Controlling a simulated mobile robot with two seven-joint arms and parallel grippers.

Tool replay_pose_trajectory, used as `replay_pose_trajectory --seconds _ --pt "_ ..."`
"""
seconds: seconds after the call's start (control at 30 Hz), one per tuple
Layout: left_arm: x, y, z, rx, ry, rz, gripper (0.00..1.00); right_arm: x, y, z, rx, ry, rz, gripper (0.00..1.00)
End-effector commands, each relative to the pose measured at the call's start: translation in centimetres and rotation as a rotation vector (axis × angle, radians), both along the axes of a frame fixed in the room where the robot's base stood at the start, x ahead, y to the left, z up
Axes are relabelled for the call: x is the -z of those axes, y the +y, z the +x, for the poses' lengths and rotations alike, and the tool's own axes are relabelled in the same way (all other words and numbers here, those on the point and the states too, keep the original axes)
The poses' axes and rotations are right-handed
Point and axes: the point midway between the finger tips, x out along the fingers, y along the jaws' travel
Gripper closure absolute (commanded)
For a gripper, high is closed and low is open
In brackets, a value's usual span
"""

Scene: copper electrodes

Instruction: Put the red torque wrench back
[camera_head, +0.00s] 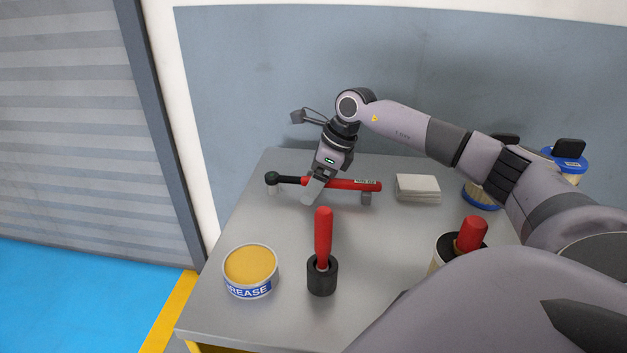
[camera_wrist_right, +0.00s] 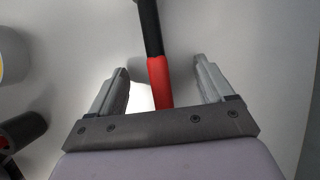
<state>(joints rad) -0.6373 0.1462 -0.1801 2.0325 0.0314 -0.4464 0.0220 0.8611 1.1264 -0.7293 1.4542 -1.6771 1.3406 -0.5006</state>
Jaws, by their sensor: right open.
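The red torque wrench (camera_head: 350,184) lies level across two small grey supports (camera_head: 367,198) near the back of the table, with its black shaft and round head to the left. My right gripper (camera_head: 313,190) is over the wrench where the red part meets the black, and hides a piece of it. In the right wrist view the wrench (camera_wrist_right: 159,80) runs between the two open fingers of the right gripper (camera_wrist_right: 160,88), with a gap on each side. It is not gripped. My left gripper is not in view.
A grease tin (camera_head: 250,270) and a red-handled tool in a black holder (camera_head: 322,275) stand at the front. A white stack (camera_head: 418,188) lies right of the wrench. Blue-lidded containers (camera_head: 566,160) and another red handle (camera_head: 472,234) are farther right.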

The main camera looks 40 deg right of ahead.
Motion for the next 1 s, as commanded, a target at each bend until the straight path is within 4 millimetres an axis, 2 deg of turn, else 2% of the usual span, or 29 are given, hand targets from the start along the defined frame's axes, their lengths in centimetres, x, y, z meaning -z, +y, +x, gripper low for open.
replay_pose_trajectory --seconds 0.37,1.0 --pt "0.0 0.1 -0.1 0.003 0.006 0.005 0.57 -0.4 -0.1 -0.1 0.000 -0.001 0.000 0.19" --pt "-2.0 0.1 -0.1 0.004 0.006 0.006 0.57 -3.3 -0.9 -1.1 0.000 -0.001 0.000 0.19"
